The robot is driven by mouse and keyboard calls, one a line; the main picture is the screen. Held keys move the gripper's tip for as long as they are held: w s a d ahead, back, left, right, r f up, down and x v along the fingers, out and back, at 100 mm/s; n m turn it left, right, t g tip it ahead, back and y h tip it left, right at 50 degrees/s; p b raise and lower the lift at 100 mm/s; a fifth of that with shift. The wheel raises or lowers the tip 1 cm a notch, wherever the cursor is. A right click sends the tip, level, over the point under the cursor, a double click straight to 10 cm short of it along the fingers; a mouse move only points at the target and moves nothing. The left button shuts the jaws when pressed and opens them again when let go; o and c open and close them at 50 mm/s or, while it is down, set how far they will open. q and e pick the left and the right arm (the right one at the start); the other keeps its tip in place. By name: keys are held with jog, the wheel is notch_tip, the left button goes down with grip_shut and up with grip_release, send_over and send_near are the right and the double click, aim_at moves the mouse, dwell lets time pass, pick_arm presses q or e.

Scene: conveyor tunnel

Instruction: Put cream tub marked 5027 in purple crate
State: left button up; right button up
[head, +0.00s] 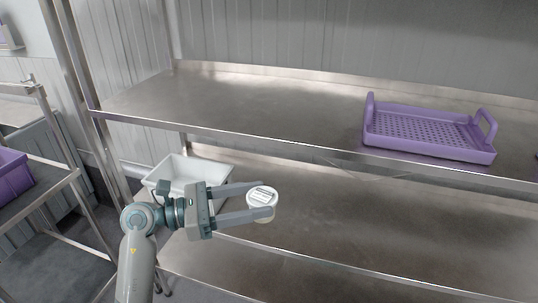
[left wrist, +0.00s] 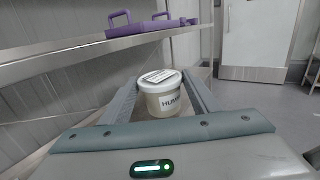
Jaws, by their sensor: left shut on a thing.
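A small white or cream tub (head: 261,194) with a lid and printed label is held between the fingers of my left gripper (head: 265,200). In the left wrist view the tub (left wrist: 163,102) stands upright between the fingers, with dark letters starting "HUMM" on its side; no number is legible. The gripper is shut on it, in front of the shelving and below the upper shelf's front edge. A shallow purple crate (head: 428,149) with a perforated floor and raised end handles sits on the upper shelf at the right and looks empty; it also shows in the left wrist view (left wrist: 140,26). My right gripper is not in view.
The upper metal shelf (head: 250,108) is bare left of the crate. A white tray (head: 207,170) sits on the lower shelf (head: 350,215), behind my left gripper. Another purple container (head: 12,176) stands on a rack at the far left. Metal posts frame the shelving.

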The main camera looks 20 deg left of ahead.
pick_arm(q)
jog(key=s+a+f+n+t+y, duration=0.1)
jog(key=s+a+f, duration=0.1)
jog(key=s+f, duration=0.2)
notch_tip(320, 180, down, 4)
jog(key=shift+s+a+r, duration=0.15)
jog(key=shift+s+a, duration=0.15)
jog(key=shift+s, duration=0.1)
